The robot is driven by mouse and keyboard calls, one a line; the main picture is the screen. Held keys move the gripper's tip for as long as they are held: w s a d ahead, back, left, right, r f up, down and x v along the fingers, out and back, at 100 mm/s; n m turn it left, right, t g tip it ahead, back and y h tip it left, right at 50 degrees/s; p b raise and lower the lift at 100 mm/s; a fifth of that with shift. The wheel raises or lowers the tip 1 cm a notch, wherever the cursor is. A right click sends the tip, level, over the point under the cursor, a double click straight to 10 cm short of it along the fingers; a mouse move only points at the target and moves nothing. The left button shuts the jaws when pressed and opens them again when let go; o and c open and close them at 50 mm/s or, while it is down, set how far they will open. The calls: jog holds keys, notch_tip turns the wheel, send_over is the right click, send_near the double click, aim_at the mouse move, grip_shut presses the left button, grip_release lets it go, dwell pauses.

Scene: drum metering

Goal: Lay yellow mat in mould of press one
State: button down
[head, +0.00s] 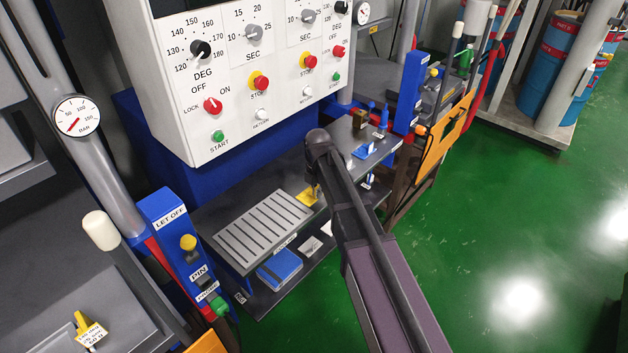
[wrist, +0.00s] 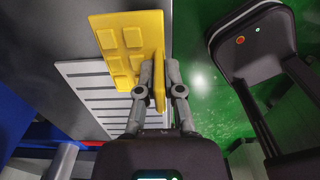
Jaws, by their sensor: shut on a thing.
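The yellow mat (wrist: 130,45) is a flat sheet with raised square pads and a tab along its right edge. My gripper (wrist: 159,80) is shut on this tab in the wrist view. In the head view only a small part of the yellow mat (head: 306,197) shows beside my arm, over the right end of the slatted rack; my gripper there is mostly hidden by the arm. I cannot tell whether the mat touches the bench. The press at left has a gauge and a LET OFF panel (head: 167,215); its mould is not clearly visible.
The slatted rack (head: 262,232) stands on the dark bench, below a white control panel (head: 235,80). A blue mat (head: 280,268) lies on the lower shelf. Another press with an orange plate (head: 440,140) stands at right. Green floor (head: 510,230) is open at lower right.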

jog(key=s+d, duration=0.2)
jog(key=s, duration=0.5)
jog(key=shift+s+d+r+p, duration=0.2)
jog(key=shift+r+p, duration=0.1)
jog(key=shift+r, duration=0.1)
jog(key=shift+r+p, duration=0.55)
jog(key=shift+s, duration=0.1)
